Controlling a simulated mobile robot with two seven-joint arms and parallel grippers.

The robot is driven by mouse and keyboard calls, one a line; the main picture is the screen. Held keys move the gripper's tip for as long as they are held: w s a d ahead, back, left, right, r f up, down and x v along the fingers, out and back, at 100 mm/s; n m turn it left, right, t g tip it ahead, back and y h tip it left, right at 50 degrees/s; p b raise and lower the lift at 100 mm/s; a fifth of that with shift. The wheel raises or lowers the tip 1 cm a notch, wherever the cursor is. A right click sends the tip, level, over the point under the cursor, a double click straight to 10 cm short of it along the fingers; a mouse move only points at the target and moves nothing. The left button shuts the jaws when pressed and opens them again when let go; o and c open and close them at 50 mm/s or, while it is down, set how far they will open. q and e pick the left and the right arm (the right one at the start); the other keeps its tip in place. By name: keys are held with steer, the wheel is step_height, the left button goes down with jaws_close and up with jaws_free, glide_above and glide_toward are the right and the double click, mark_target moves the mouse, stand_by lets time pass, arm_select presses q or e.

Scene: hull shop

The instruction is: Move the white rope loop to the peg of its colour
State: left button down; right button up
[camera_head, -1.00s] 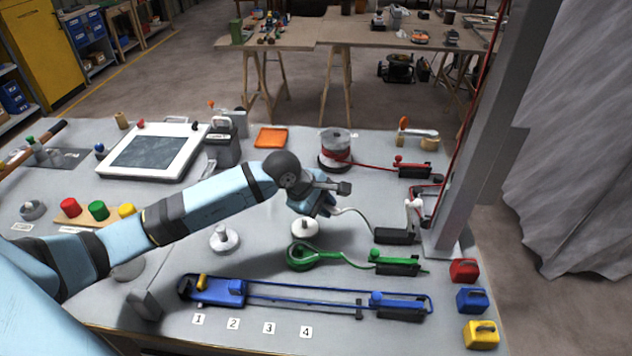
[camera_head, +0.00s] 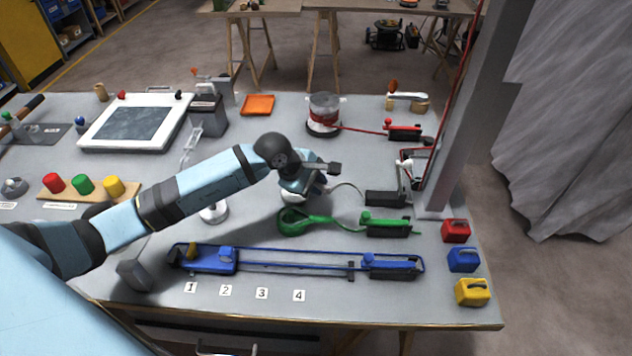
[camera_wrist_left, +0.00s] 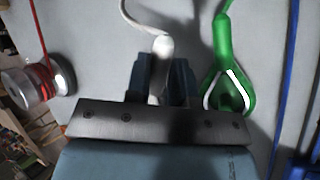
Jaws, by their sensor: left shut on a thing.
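My left gripper (camera_head: 304,187) is shut on the white rope's loop end (camera_wrist_left: 161,62), which shows pale between the two dark fingers in the left wrist view. The white rope (camera_head: 347,187) curves right from the gripper to a black cleat (camera_head: 385,199). A round whitish peg base (camera_head: 290,198) lies directly below the gripper in the head view. The gripper hides its upper part, so I cannot tell whether the loop touches the peg. My right gripper is not in view.
The green loop (camera_head: 284,222) lies close in front of the gripper, with its green cleat (camera_head: 385,227) to the right. The blue rope assembly (camera_head: 300,267) stretches along the front. A red-roped spool (camera_head: 324,117) stands behind. A grey post (camera_head: 465,110) rises at the right.

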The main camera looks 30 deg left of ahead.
arm_select(q)
steer(key=shift+b, duration=0.3)
stand_by(0.5)
steer(key=shift+f+b, duration=0.6)
steer(key=shift+b, duration=0.05)
stand_by(0.7)
steer(key=shift+f+b, duration=0.3)
steer(key=shift+b, duration=0.05)
steer(key=shift+f, duration=0.15)
stand_by(0.5)
steer(key=shift+f+b, duration=1.2)
steer(key=shift+b, duration=0.4)
stand_by(0.6)
stand_by(0.3)
steer(key=c, duration=0.6)
jaws_free()
steer(key=shift+o, duration=0.5)
steer(key=shift+s, duration=0.1)
steer(key=shift+f, duration=0.1)
